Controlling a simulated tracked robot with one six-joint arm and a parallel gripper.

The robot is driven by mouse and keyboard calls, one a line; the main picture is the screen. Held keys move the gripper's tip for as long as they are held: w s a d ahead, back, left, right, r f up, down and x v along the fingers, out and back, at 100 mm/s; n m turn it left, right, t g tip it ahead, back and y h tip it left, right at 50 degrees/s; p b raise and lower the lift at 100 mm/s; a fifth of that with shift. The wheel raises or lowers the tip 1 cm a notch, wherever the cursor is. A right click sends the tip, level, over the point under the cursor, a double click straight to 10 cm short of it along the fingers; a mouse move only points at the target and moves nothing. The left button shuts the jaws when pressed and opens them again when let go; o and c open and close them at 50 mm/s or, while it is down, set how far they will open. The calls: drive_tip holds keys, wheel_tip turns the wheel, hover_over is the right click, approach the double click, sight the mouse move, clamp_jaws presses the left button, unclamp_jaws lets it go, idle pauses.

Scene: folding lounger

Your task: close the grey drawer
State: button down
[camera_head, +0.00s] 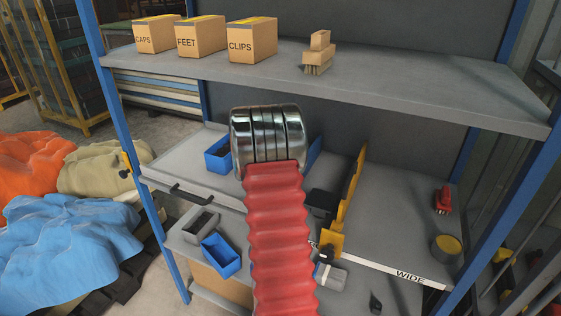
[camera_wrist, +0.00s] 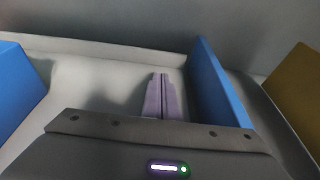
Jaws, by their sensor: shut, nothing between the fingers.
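The grey drawer (camera_head: 165,178) is at mid height on the left of the rack, with a dark bar handle (camera_head: 190,194) on its front edge. It stands open enough that its pale inside shows. A blue bin (camera_head: 218,155) sits in it. My gripper's shut fingers (camera_wrist: 160,96) show in the wrist view, with nothing between them. They are over a pale surface, apparently the drawer's inside (camera_wrist: 100,92), between a blue bin on the left and an upright blue panel (camera_wrist: 215,85) on the right. In the head view my arm hides the gripper; contact cannot be told.
A yellow upright divider (camera_head: 350,195) stands right of my arm, beside a shelf edge labelled WIDE. Below the drawer are another blue bin (camera_head: 221,256) and a grey box (camera_head: 201,224). Cardboard boxes (camera_head: 252,40) stand on the shelf above. A blue rack post (camera_head: 125,140) is at left.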

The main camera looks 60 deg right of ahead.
drive_tip(key=v, duration=0.9)
drive_tip(key=shift+d, duration=0.1)
drive_tip(key=shift+r, duration=0.15)
drive_tip(key=shift+a+r, duration=0.25)
drive_tip(key=shift+a, duration=0.05)
drive_tip(key=s+a+r+m+y, duration=0.1)
drive_tip(key=s+a+r+m, duration=0.1)
drive_tip(key=a+r+m, duration=0.3)
drive_tip(key=s+a+r+m+g+y, duration=0.1)
drive_tip(key=a+m, duration=0.1)
drive_tip(key=a, duration=0.5)
drive_tip(key=s+a+r+m+y, duration=0.1)
drive_tip(key=s+a+r+m, duration=0.1)
drive_tip(key=a+m, duration=0.35)
drive_tip(key=s+a+m+t+y, duration=0.1)
drive_tip(key=s+a+m+y, duration=0.1)
drive_tip(key=a, duration=1)
drive_tip(key=s+a+m+t+y, duration=0.1)
drive_tip(key=s+a+m+y, duration=0.2)
drive_tip(key=a, duration=0.9)
drive_tip(key=s+a+m+t+y, duration=0.2)
drive_tip(key=s+a+y, duration=0.2)
drive_tip(key=a, duration=0.9)
drive_tip(key=shift+r+y, duration=0.25)
drive_tip(key=shift+y, duration=0.95)
drive_tip(key=shift+w+m, duration=0.2)
drive_tip(key=shift+m, duration=0.05)
